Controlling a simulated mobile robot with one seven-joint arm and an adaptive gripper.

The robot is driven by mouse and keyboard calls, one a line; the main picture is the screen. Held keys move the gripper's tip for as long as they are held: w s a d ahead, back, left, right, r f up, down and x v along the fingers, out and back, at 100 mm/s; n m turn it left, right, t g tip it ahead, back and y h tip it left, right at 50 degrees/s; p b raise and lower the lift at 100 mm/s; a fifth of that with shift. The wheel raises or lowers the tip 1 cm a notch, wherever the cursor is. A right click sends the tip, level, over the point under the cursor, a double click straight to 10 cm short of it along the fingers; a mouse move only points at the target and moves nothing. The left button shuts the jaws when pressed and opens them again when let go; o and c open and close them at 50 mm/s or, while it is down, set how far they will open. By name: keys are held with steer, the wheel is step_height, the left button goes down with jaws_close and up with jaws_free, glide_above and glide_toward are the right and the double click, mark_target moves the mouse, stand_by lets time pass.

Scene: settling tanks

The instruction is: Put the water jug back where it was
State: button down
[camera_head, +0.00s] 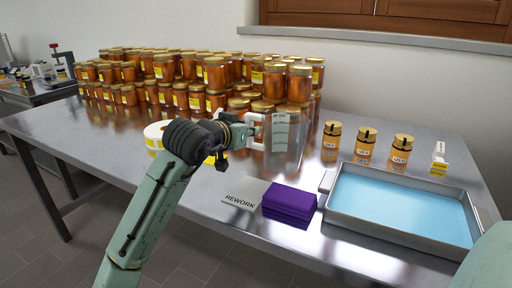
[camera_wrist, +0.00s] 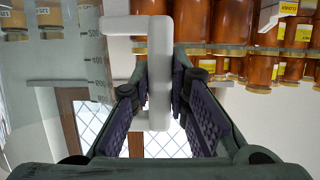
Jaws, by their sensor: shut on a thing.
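The water jug (camera_head: 288,142) is clear, with grey measuring marks and a white handle. It stands upright in front of the honey jars in the head view. My gripper (camera_head: 246,133) is at its left side, shut on the handle. In the wrist view the white handle (camera_wrist: 160,75) lies between the two finger pads of my gripper (camera_wrist: 163,88), and the jug's marked clear wall (camera_wrist: 92,65) shows at left. I cannot tell whether the jug's base touches the table or how much water it holds.
Stacked honey jars (camera_head: 190,75) fill the back of the steel table (camera_head: 90,130). Several separate jars (camera_head: 366,145) stand at right, behind a metal tray of blue liquid (camera_head: 400,205). A purple stack (camera_head: 289,203) and a REWORK card (camera_head: 242,198) lie in front. A yellow-white roll (camera_head: 154,136) is behind my arm.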

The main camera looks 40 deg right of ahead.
steer(key=shift+w+d+f+p, duration=0.75)
steer(key=shift+w+p, duration=0.2)
steer(key=shift+w, duration=1.6)
steer(key=shift+w+d+f+p, duration=0.8)
steer(key=shift+w+p, duration=0.2)
steer(key=shift+w, duration=1.5)
steer(key=shift+w+d+f+p, duration=0.75)
steer(key=shift+w+p, duration=0.2)
steer(key=shift+w, duration=1.6)
steer(key=shift+f, duration=0.15)
steer(key=c, duration=1.5)
jaws_free()
steer(key=shift+f, duration=0.1)
steer(key=shift+c, duration=0.2)
steer(key=b+v, duration=0.3)
steer(key=v, duration=0.9)
